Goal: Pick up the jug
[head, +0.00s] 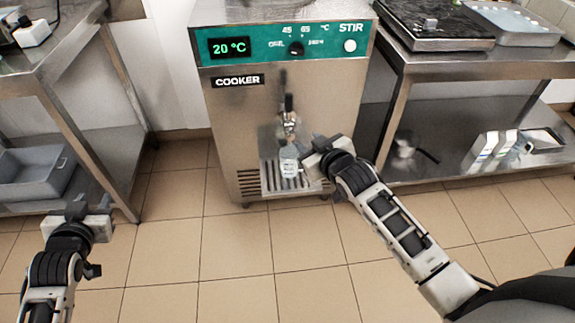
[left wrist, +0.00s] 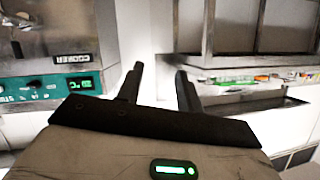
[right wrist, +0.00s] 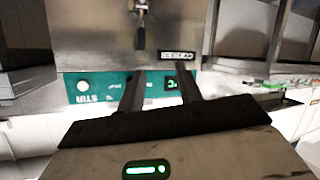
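A small pale, translucent jug (head: 289,158) stands on the slotted drip grate under the tap (head: 288,118) of the cooker (head: 280,85). My right gripper (head: 306,163) is low in front of the cooker, close to the jug's right side. I cannot tell whether it touches the jug. In the right wrist view its two fingers (right wrist: 160,90) are apart with nothing visible between them, and the jug does not show. My left gripper (head: 76,208) is away to the left over the floor. In the left wrist view its fingers (left wrist: 158,88) are apart and empty.
A steel table (head: 75,85) with a grey tub (head: 35,172) on its lower shelf stands left. Another steel table (head: 390,120) at right has cartons (head: 490,148) and a metal pot (head: 404,148) on its lower shelf. The tiled floor (head: 235,245) in front is clear.

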